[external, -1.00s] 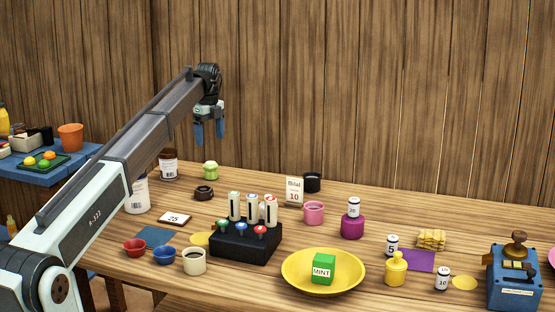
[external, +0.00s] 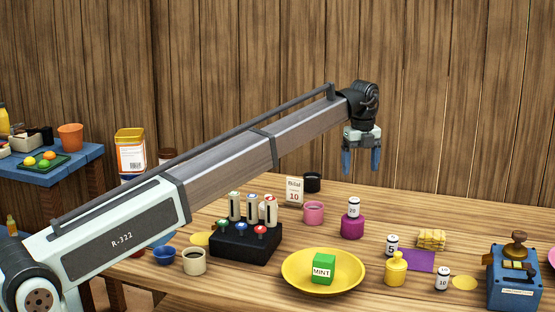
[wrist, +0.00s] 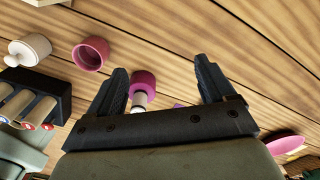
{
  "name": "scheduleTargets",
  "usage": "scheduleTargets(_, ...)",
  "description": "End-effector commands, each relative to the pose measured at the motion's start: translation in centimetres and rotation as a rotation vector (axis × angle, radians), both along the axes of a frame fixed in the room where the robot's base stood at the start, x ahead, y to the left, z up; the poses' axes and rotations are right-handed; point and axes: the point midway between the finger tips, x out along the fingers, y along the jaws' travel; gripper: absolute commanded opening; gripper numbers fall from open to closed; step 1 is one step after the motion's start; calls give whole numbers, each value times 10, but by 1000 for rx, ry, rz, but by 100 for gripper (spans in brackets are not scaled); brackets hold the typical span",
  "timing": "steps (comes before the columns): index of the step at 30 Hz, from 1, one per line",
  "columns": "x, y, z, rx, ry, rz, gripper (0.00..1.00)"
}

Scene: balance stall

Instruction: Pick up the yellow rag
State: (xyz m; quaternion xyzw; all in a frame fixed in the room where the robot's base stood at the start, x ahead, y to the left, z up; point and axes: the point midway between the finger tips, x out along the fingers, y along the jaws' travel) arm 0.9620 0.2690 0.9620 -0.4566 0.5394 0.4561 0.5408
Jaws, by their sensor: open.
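The yellow rag (external: 431,240) lies folded on the right part of the wooden table in the external view, behind a purple cloth (external: 420,260). My gripper (external: 361,162) is open and empty, high above the table, up and to the left of the rag. I cannot make out the rag in the wrist view.
A yellow dish (external: 295,283) holds a green MINT box (external: 323,267).

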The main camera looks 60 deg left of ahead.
Motion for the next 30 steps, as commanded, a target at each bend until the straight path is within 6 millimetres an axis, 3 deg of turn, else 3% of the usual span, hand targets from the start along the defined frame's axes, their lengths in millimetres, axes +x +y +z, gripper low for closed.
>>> scheduleTargets(1, 12, -32, 1, 0, 0, -36, 83)
scheduleTargets(6, 36, -112, 2, 0, -1, -120, 83)
scheduleTargets(18, 66, -241, 7, 0, -1, -79, 83)
scheduleTargets(30, 80, -244, 10, -2, 1, 384, 83)
